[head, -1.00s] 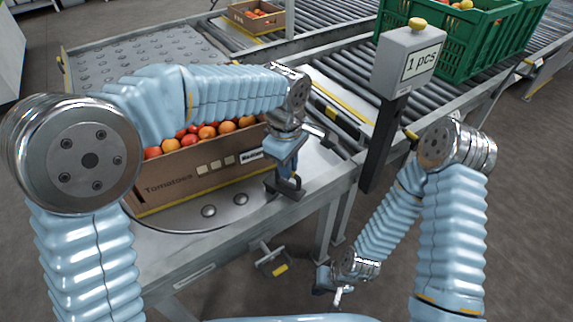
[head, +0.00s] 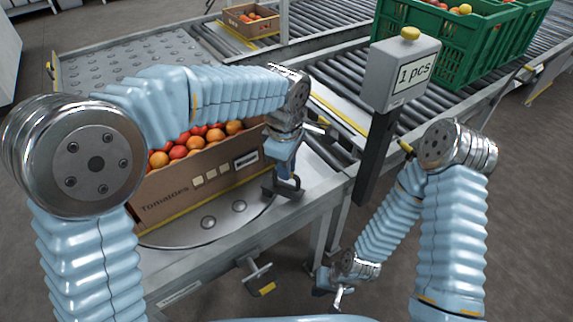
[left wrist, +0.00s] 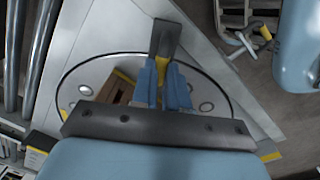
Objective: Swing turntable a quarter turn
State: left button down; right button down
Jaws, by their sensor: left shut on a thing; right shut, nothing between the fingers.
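The turntable (head: 222,224) is a round grey plate with metal studs, set in a steel table; its rim also shows in the left wrist view (left wrist: 122,58). An open cardboard carton (head: 205,185) of tomatoes stands on it, partly hidden behind my left arm. My left gripper (head: 285,180) is at the turntable's right edge, shut on a dark handle (head: 281,190). In the left wrist view, the blue fingers (left wrist: 165,88) close around the handle (left wrist: 165,38), which has a yellow part. My right gripper (head: 338,296) is shut and empty, low beside the table and apart from it.
A post with a "1 pcs" sign (head: 414,73) stands right of the turntable. Behind are roller conveyors (head: 325,32), a green crate (head: 432,42) and a smaller carton (head: 250,24). A studded transfer table (head: 130,66) lies behind the turntable. A pedal-like bracket (head: 258,278) is below the front edge.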

pick_arm(q)
jog(key=shift+w+r, duration=0.15)
jog(key=shift+w, duration=0.15)
jog(key=c, duration=1.2)
grip_release()
jog(key=shift+w+d, duration=0.1)
jog(key=shift+o, duration=0.3)
notch_tip(320, 180, up, 14)
jog(key=s+p, duration=0.1)
jog(key=shift+a+f, duration=0.2)
jog(key=shift+f, duration=0.05)
